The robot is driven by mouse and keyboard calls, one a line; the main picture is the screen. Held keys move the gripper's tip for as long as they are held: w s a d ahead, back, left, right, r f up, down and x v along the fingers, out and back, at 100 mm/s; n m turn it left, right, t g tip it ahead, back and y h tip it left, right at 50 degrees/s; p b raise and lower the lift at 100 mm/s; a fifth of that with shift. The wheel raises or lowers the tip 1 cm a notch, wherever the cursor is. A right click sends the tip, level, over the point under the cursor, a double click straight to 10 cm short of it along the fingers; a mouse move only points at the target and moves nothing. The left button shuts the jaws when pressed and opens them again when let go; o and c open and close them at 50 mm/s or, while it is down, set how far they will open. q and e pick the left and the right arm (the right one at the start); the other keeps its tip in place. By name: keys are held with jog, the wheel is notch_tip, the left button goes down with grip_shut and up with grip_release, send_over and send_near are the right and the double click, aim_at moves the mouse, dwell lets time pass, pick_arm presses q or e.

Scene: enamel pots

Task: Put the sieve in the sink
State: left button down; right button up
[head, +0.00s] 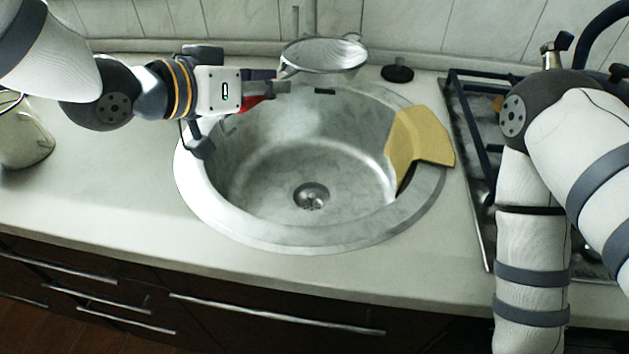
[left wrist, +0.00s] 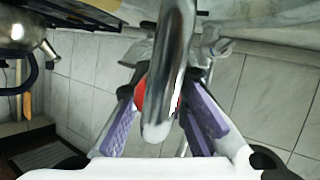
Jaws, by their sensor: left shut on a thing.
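The sieve (head: 325,55) is a round metal mesh bowl with a bright rim, seen in the head view above the back edge of the sink. My left gripper (head: 276,86) is at its left, shut on its handle side; the grip itself is partly hidden. In the left wrist view, the purple finger pads of this gripper (left wrist: 165,120) stand around a red part (left wrist: 141,94), partly hidden behind a shiny metal tube. The round metal sink (head: 290,160) has a drain in its middle. My right gripper is out of view; only my right arm shows.
A yellow cloth-like piece (head: 420,137) lies over the sink's right rim. A black plug (head: 397,72) sits behind the sink. A stove (head: 485,170) is at the right. A metal pot (head: 22,140) stands at the far left. The sink's basin looks empty.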

pick_arm(q)
notch_tip(320, 180, down, 6)
jog(key=shift+a+r+b, duration=0.1)
jog(key=shift+a+b, duration=0.05)
jog(key=shift+b, duration=0.3)
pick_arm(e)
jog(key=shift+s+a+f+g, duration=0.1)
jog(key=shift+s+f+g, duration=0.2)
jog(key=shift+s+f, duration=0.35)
pick_arm(q)
jog(key=c, duration=1.5)
grip_release()
jog(key=v, duration=1.2)
